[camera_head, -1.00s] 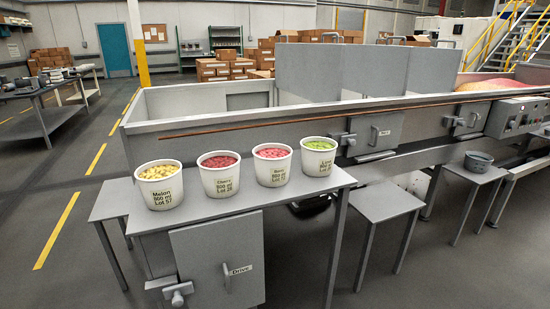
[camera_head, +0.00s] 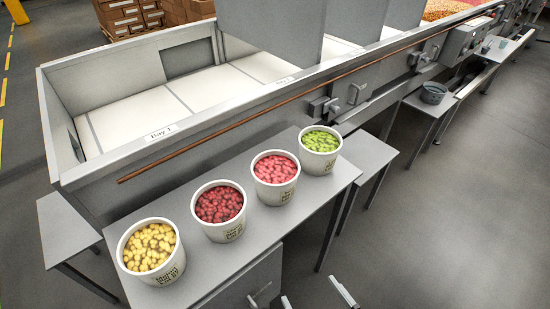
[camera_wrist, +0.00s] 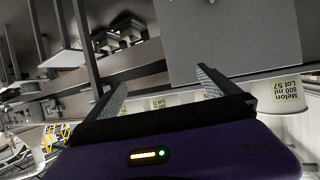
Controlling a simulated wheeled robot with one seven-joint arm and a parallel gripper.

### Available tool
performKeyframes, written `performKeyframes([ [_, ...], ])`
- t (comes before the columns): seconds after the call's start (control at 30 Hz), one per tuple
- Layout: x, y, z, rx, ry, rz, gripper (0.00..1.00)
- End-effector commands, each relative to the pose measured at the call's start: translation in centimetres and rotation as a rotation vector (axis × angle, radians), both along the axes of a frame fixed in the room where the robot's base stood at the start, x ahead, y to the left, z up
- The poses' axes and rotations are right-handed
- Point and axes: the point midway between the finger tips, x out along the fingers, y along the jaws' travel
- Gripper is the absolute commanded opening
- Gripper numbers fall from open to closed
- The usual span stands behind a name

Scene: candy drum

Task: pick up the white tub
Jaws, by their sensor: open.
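Several white tubs stand in a row on a grey table (camera_head: 325,195) in the head view. From near left to far right they hold yellow candy (camera_head: 166,275), dark red candy (camera_head: 226,233), pink candy (camera_head: 274,195) and green candy (camera_head: 319,165). In the wrist view the tub labelled Melon (camera_wrist: 283,122) shows at the right, upside down, with other labels partly hidden behind the fingers. My gripper (camera_head: 315,292) is at the bottom edge of the head view, mostly cut off, apart from the tubs. In the wrist view my gripper (camera_wrist: 162,78) is open and empty.
A long grey trough (camera_head: 120,57) with white floor panels runs behind the tubs, a copper-coloured rail (camera_head: 230,125) along its front. The floor at lower right is clear.

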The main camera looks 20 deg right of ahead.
Motion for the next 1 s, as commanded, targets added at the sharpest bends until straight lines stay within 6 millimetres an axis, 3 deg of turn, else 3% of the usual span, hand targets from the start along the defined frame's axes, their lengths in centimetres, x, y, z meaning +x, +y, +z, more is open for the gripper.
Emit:
performKeyframes([
  [0.03,2.0,0.1,2.7,-0.004,-0.001,-0.008,1.0],
  [0.4,11.6,0.0,8.6,-0.04,0.017,-0.087,1.0],
  [0.47,13.2,0.0,8.0,-0.045,0.016,-0.103,1.0],
  [0.7,19.0,-0.4,9.8,-0.068,0.004,-0.173,1.0],
  [1.0,22.3,-0.9,10.5,-0.078,-0.003,-0.211,1.0],
])
